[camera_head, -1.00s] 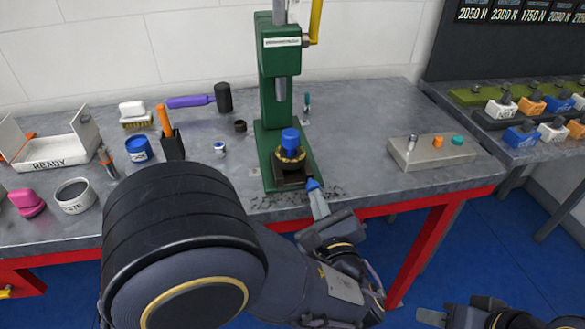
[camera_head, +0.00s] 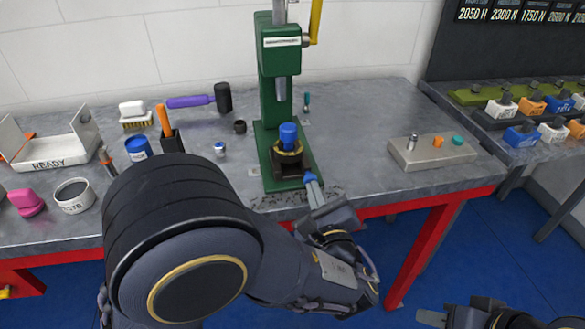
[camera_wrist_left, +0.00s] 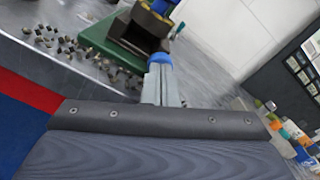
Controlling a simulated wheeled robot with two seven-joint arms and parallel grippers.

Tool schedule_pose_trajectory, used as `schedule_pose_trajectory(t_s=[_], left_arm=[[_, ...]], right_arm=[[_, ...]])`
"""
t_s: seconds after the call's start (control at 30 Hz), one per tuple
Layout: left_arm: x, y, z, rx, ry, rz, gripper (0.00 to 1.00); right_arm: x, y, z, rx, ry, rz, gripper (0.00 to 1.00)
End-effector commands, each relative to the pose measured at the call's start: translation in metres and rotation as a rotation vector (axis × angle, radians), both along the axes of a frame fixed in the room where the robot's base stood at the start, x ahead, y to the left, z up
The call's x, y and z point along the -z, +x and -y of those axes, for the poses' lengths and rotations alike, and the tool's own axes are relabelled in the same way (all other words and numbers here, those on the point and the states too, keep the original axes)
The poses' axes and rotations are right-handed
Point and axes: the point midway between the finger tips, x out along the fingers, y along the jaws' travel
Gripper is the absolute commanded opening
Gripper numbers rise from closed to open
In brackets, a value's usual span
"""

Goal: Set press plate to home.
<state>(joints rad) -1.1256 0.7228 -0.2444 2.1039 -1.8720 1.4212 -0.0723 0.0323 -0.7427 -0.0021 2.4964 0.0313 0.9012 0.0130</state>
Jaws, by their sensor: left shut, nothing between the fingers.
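The green arbor press (camera_head: 279,75) stands on the bench. On its green base sits the dark press plate (camera_head: 290,168), with a gold ring and a blue cylinder (camera_head: 288,135) on top. My left gripper (camera_head: 312,180) is shut and empty, its blue fingertips at the plate's front right corner. In the left wrist view, the fingertips (camera_wrist_left: 160,62) are close against the dark plate block (camera_wrist_left: 138,32); whether they touch is hard to tell. My right gripper (camera_head: 432,318) shows only partly at the bottom right, away from the bench.
Dark crumbs (camera_head: 265,201) lie along the bench front by the press base. A grey block with pegs (camera_head: 430,153) stands right. At left are a white READY tray (camera_head: 60,152), a round pot (camera_head: 73,197), a blue jar (camera_head: 138,148) and a purple-handled mallet (camera_head: 190,102).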

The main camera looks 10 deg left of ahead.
Motion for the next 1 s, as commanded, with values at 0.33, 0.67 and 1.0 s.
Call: schedule_pose_trajectory(t_s=[0.33, 0.67, 1.0], left_arm=[[0.0, 0.009, -0.003, -0.002, 0.0, 0.0, 0.0], [0.0, 0.017, -0.006, -0.002, -0.001, 0.0, 0.0], [0.0, 0.025, -0.009, -0.002, 0.0, 0.0, 0.0]], right_arm=[[0.001, 0.0, 0.0, 0.0, 0.0, 0.0, 0.36], [0.002, 0.0, 0.0, 0.0, 0.0, 0.0, 0.36], [0.003, 0.0, 0.0, 0.0, 0.0, 0.0, 0.36]])
